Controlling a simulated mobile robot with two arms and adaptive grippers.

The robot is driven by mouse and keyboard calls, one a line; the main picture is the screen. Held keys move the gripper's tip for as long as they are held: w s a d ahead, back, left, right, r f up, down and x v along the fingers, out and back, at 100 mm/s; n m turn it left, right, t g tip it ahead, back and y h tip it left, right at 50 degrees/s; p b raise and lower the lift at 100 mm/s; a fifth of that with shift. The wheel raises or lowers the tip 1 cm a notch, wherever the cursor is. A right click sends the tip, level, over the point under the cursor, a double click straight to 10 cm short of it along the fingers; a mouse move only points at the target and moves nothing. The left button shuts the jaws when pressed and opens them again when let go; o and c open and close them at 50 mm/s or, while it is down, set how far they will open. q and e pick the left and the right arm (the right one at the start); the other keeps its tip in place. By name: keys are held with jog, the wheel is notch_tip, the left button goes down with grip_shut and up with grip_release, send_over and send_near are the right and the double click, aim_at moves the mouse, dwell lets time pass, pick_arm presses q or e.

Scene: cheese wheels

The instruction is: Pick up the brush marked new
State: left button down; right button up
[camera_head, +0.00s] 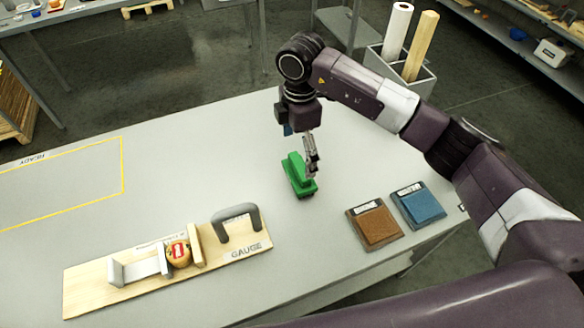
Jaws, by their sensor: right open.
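A green block-like object (296,181), possibly the brush, lies on the grey table (180,145) near the middle. I cannot read any marking on it. My right gripper (311,168) points down over the right side of the green object, its fingers close to it or touching it. The gripper is open, seen nearly edge-on, and I cannot tell whether the fingers straddle any part of the object. My left gripper is not in view.
A brown pad (371,226) and a blue pad (418,205), each with a label, lie to the right. A wooden gauge board (90,290) with a red-labelled round cheese (179,252) lies front left. A yellow outlined area marked READY is empty. A grey bin stands behind the table.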

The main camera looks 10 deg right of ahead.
aim_at(299, 166)
jog(key=shift+s+d+f+p, duration=0.15)
jog(key=shift+s+f+p, duration=0.05)
jog(key=shift+f+p, duration=0.35)
jog(key=shift+s+d+f+p, duration=0.15)
jog(key=shift+f+p, duration=0.3)
jog(key=shift+f, duration=0.15)
jog(key=f, duration=0.1)
jog(key=f+p, duration=0.1)
jog(key=f, duration=0.1)
jog(key=shift+w+a+f, duration=0.15)
jog(key=shift+w+f, duration=0.15)
jog(key=shift+w, duration=0.05)
jog(key=shift+f, duration=0.15)
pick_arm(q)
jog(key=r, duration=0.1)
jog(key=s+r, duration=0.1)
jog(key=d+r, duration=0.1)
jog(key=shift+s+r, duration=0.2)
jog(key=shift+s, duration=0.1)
pick_arm(e)
jog(key=c, duration=1.5)
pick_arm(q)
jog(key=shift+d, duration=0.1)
